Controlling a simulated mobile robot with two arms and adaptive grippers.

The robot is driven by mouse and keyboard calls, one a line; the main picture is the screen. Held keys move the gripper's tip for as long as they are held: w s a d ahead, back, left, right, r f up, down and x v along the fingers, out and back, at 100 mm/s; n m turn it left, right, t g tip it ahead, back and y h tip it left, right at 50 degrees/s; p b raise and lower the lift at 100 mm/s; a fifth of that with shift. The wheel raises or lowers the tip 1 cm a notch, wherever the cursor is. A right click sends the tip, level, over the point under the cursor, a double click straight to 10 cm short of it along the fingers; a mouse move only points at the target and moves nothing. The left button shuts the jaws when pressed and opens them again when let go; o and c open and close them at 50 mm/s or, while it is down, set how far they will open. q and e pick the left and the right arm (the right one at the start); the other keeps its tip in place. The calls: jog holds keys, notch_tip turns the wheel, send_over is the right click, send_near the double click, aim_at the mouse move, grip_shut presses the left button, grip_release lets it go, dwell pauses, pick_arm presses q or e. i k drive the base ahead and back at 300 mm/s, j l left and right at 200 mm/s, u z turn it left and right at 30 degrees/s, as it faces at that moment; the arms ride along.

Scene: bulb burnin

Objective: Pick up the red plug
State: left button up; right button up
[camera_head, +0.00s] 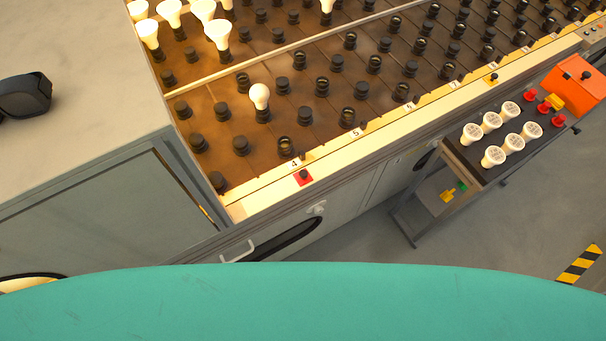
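Several small red plugs stand in a row on the right side of the dark cart top, near its right edge: one at the back (530,96), one in the middle (543,107) and one at the front (557,120). Neither of my grippers is in view.
The cart (475,172) also carries several white bulbs (493,156) and an orange box (575,85). Left of it is the bench (210,150) with rows of black sockets and a few bulbs. A grey cabinet top (90,120) holds dark goggles (25,95). Floor at right is clear.

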aim_at(529, 96)
jog(key=z, duration=1.5)
jog(key=i+l+u, duration=0.15)
jog(key=i+l, duration=0.45)
jog(key=l, duration=0.15)
